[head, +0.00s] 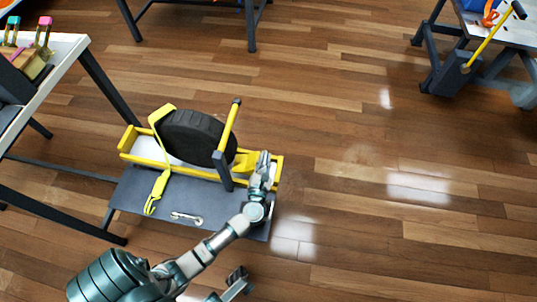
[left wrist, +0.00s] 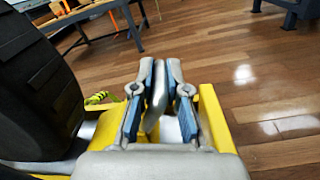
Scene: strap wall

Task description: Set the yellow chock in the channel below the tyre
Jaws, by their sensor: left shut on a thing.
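The dark tyre (head: 195,137) stands in the yellow-railed channel (head: 135,148) with a pale floor, on a grey mat. The yellow chock (head: 243,161) is at the channel's right end, beside the tyre. My left gripper (head: 263,163) is at that end, low over the channel, with its fingers closed on the chock. In the left wrist view the gripper (left wrist: 155,90) hides much of the chock, yellow shows to its left, and the tyre (left wrist: 35,85) is further left. My right gripper (head: 237,281) seems to be at the bottom edge, away from the channel; its fingers are unclear.
A yellow-handled lever (head: 228,128) rises in front of the channel, close to my left gripper. A yellow strap (head: 158,185) hangs beside the tyre onto the mat (head: 130,190). A wrench (head: 187,217) lies there. A table (head: 68,45) stands left.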

